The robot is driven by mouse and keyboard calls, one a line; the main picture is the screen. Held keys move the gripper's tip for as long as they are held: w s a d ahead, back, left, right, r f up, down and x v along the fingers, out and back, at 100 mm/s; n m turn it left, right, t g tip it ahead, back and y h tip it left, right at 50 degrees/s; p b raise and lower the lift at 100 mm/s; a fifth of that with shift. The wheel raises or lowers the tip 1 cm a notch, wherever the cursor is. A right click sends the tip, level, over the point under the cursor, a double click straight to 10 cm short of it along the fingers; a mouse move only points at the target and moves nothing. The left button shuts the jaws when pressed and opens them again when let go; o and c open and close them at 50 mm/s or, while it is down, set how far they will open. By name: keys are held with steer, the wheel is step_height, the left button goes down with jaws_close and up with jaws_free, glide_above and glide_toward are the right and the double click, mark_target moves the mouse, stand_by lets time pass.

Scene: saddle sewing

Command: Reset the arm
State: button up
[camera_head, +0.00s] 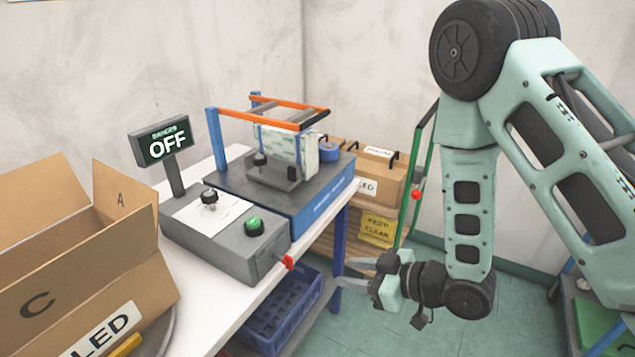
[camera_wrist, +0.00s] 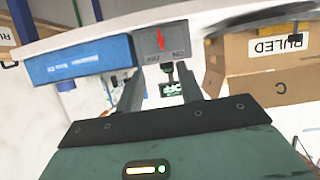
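My gripper (camera_head: 342,272) hangs at the end of my pale green arm, at the right of the head view. It points left, beside the white table's (camera_head: 205,312) right edge and below the tabletop. Its two fingers are apart with nothing between them. In the wrist view the gripper (camera_wrist: 159,70) also shows spread, empty fingers. Beyond them, upside down, is the grey control box (camera_wrist: 160,42). My arm touches nothing that I can see.
The control box (camera_head: 222,243) has a black knob, a green button and an OFF sign (camera_head: 167,143). A blue-based machine (camera_head: 325,205) stands behind it. An open carton (camera_head: 75,245) is at left. A blue crate (camera_head: 272,318) sits below the table.

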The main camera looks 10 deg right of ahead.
steer(key=s+r+m+g+h, duration=0.1)
steer(key=s+r+g+h, duration=0.3)
steer(key=s+r, duration=0.3)
steer(key=s+r+m+g+h, duration=0.2)
steer(key=s+r+g+h, duration=0.2)
steer(key=s, duration=0.9)
step_height(320, 180, up, 4)
steer(key=shift+s+d+f+h, duration=0.25)
steer(key=shift+d+h, duration=0.2)
steer(key=shift+h, duration=0.45)
steer(key=shift+w+r, duration=0.1)
steer(key=shift+r, duration=0.05)
